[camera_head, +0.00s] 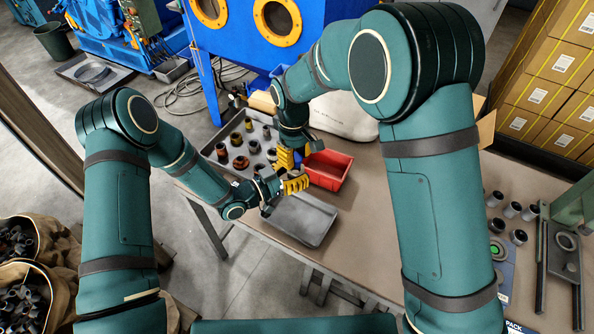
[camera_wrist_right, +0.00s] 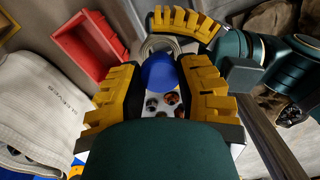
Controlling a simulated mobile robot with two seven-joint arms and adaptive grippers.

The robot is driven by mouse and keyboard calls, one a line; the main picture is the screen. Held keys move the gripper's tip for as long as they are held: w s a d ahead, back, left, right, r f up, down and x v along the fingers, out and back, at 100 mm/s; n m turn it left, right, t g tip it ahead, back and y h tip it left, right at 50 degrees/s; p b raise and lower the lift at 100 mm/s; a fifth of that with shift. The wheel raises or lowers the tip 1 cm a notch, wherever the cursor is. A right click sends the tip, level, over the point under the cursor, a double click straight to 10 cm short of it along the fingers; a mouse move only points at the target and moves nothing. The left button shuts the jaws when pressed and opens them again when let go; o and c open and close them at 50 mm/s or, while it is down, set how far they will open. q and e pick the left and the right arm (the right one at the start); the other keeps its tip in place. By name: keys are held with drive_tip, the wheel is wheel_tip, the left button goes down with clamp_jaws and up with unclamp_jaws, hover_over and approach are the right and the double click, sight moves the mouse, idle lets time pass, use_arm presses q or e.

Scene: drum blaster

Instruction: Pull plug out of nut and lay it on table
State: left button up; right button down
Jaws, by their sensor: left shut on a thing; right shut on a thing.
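In the right wrist view, a blue round plug (camera_wrist_right: 160,72) sits between the yellow fingers of my right gripper (camera_wrist_right: 160,88), which is shut on it. Just beyond it is a silver ring-shaped nut (camera_wrist_right: 155,43), partly hidden by the plug. The yellow fingers of my left gripper (camera_wrist_right: 183,22) are at the nut, shut on it. I cannot tell whether the plug is still seated in the nut. In the head view my left gripper (camera_head: 294,184) and right gripper (camera_head: 286,160) are close together above the table (camera_head: 375,215); plug and nut are hidden there.
A red bin (camera_head: 328,171) and an empty grey tray (camera_head: 300,220) are beside the grippers. A tray of parts (camera_head: 213,150) lies to the left, and a white bag (camera_head: 345,116) behind. Several grey cylinders (camera_head: 513,210) stand on the right. The table's middle right is bare.

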sight(296, 157)
drive_tip(key=shift+r, duration=2.95)
